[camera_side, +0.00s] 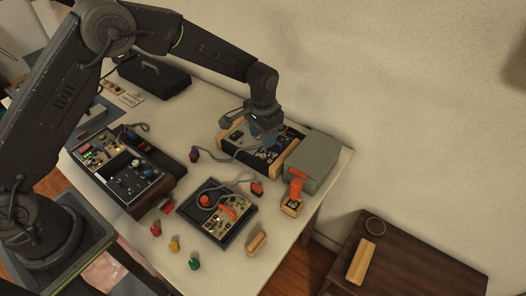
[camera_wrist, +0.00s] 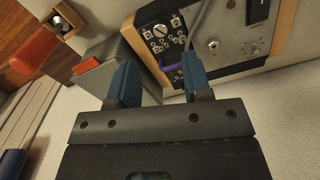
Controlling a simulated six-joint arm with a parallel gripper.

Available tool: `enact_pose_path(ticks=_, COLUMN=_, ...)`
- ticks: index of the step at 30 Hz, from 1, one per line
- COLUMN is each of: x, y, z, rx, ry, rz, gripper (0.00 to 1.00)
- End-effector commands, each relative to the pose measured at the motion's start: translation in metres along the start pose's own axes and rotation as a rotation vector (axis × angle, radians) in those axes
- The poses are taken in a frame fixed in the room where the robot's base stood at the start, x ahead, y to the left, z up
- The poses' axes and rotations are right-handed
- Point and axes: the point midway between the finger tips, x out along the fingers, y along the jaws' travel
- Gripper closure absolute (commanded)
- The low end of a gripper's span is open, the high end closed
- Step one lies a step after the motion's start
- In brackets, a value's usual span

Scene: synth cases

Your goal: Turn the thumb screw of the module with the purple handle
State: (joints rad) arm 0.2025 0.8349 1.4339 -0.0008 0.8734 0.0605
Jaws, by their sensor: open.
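The rack case (camera_side: 233,136) with wooden end cheeks stands at the back of the table, and it also shows in the wrist view (camera_wrist: 285,28). In the wrist view a module with knobs and jacks has a purple handle (camera_wrist: 172,66) at its lower edge, partly hidden by my right finger. I cannot clearly pick out its thumb screw.
A grey box (camera_side: 314,160) with a red part stands close right of the rack. An orange-topped item (camera_side: 296,188) stands in front of it. Another panel unit (camera_side: 213,215) with a cable, coloured knobs (camera_side: 174,246) and a large console (camera_side: 125,165) occupy the table.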

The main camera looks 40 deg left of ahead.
Motion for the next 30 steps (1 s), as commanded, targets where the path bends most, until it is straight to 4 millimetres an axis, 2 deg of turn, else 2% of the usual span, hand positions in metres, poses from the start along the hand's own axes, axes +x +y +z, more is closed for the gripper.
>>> enact_pose_path(ticks=1, x=0.013, y=0.0, z=0.001, rx=0.0, ry=-0.005, rz=0.001, gripper=0.55)
enact_pose_path(ticks=6, x=0.043, y=0.0, z=0.001, rx=0.0, ry=-0.003, rz=0.001, gripper=0.55)
enact_pose_path(ticks=12, x=0.065, y=0.0, z=0.0, rx=0.0, ry=0.001, rz=0.001, gripper=0.55)
enact_pose_path(ticks=24, x=0.071, y=0.0, z=0.0, rx=0.0, ry=0.002, rz=0.001, gripper=0.56)
enact_pose_path(ticks=30, x=0.07, y=0.0, z=0.0, rx=0.0, ry=0.002, rz=0.001, gripper=0.75)
